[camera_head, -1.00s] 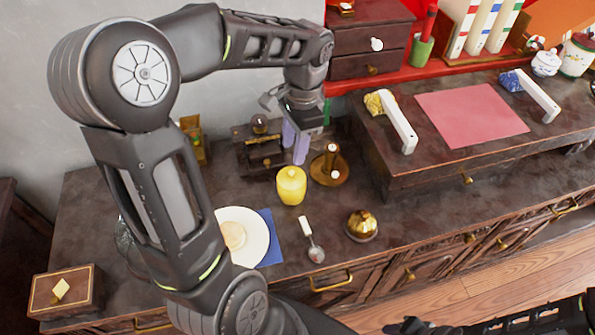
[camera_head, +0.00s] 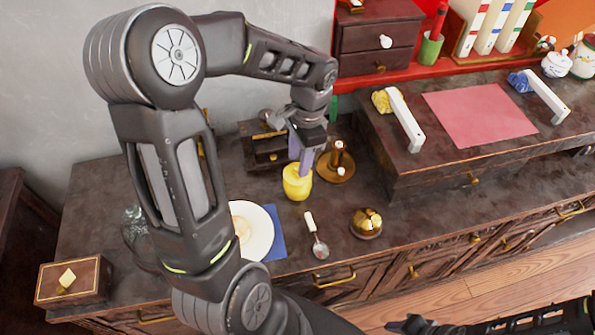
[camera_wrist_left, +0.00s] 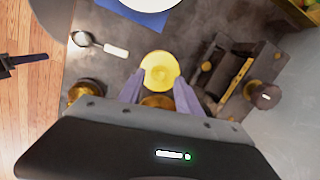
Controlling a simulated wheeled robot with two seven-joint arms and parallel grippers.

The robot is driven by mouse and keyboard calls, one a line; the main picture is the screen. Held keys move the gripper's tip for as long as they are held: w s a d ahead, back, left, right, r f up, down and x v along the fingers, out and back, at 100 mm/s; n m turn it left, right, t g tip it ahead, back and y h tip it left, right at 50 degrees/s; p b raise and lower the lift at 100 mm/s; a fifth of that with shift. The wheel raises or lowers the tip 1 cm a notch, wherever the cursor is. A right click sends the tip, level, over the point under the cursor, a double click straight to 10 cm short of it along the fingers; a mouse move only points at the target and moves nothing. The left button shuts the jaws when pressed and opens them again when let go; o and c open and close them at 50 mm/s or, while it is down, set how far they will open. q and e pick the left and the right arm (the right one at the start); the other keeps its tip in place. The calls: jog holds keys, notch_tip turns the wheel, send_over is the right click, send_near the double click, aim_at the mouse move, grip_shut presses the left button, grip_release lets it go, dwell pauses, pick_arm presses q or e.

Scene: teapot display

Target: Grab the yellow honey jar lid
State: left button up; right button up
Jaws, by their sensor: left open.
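The yellow honey jar (camera_head: 297,183) stands on the dark cabinet top, in front of a small dark wooden box. Its round lid (camera_wrist_left: 160,70) shows from above in the left wrist view. My left gripper (camera_head: 303,168) is right at the top of the jar in the head view and hides part of the lid. In the left wrist view, the open purple fingers (camera_wrist_left: 158,92) point at the lid, one at each side of its near edge. I cannot tell whether they touch it.
A raised shelf is at right.

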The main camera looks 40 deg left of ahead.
pick_arm(q)
notch_tip(320, 180, down, 2)
jog(key=shift+s+a+f, duration=0.1)
jog(key=shift+c, duration=0.5)
grip_shut()
dwell(0.5)
